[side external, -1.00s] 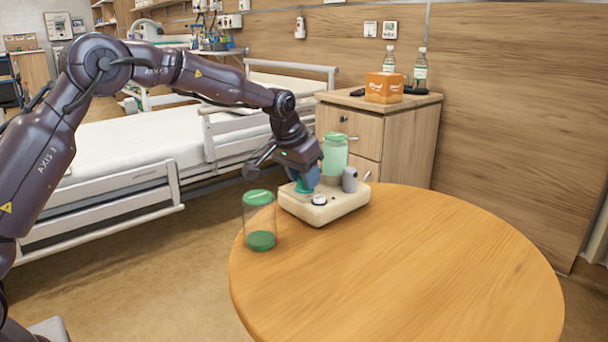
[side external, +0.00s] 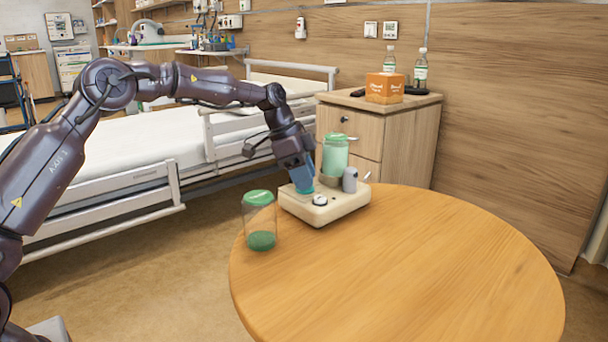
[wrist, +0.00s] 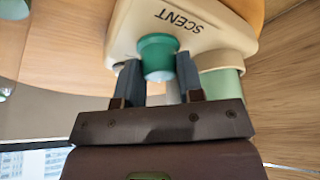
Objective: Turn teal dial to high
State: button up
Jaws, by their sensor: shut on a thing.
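The teal dial (wrist: 157,55) sits on a cream box marked SCENT (wrist: 205,25) in the wrist view. In the side view the cream box (side external: 335,211) stands on the round wooden table, and the dial is mostly hidden by my gripper. My gripper (wrist: 158,75) has its two dark fingers on either side of the dial and is shut on it. It also shows in the side view (side external: 304,188), coming down at a tilt onto the left back of the box. No pointer or level marks on the dial are readable.
A green-lidded jar (side external: 260,222) stands left of the box. A pale green container (side external: 335,157), a grey knob (side external: 350,179) and a white button (side external: 319,200) are on the box. The round table (side external: 430,260) is clear at the right.

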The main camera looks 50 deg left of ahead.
jog(key=m, duration=0.2)
jog(key=m+g+h, duration=0.1)
jog(key=m, duration=0.1)
jog(key=shift+w+m+g, duration=0.1)
jog(key=shift+m+g, duration=0.2)
jog(key=m+g, duration=0.1)
jog(key=m, duration=0.3)
jog(key=shift+m+g, duration=0.4)
jog(key=o, duration=0.9)
